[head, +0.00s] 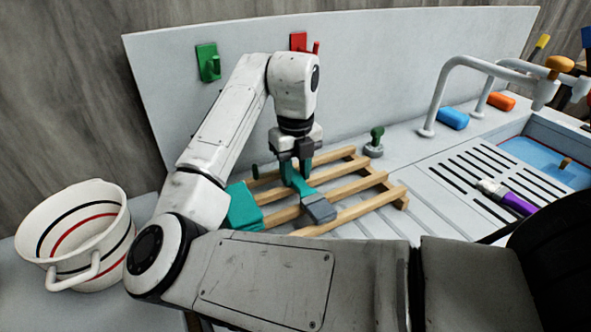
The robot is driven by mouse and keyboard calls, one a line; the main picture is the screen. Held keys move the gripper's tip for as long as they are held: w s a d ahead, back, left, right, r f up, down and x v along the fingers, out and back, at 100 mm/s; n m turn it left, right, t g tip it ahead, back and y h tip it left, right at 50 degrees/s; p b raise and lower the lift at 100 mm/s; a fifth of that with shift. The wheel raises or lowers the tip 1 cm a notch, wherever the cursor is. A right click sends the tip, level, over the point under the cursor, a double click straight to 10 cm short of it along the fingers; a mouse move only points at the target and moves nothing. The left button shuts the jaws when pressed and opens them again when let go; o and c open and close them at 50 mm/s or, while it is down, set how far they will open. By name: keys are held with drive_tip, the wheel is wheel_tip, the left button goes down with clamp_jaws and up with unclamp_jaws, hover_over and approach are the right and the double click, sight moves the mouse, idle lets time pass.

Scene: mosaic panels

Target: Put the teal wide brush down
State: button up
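The teal wide brush (298,182) has a teal handle and a grey end (319,208). It is at the wooden slatted rack (345,189) in the middle of the head view. My gripper (292,160) points down over the rack with its fingers at the upper part of the brush's handle. It looks shut on the brush, though the fingertips are small and partly merge with the handle. I cannot tell whether the brush touches the slats or hangs just above them.
A teal block (244,207) sits at the rack's left end, partly behind my arm. A white striped pot (83,235) stands at left. Green (208,62) and red (299,41) hooks are on the panel. A purple-handled brush (517,203) lies on the drain grate at right, near the sink (545,160).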

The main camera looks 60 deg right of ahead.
sight(296, 177)
drive_tip(key=o, duration=0.3)
wheel_tip(296, 177, up, 12)
drive_tip(key=shift+r+p, duration=0.1)
drive_tip(key=shift+p, duration=0.6)
idle(0.5)
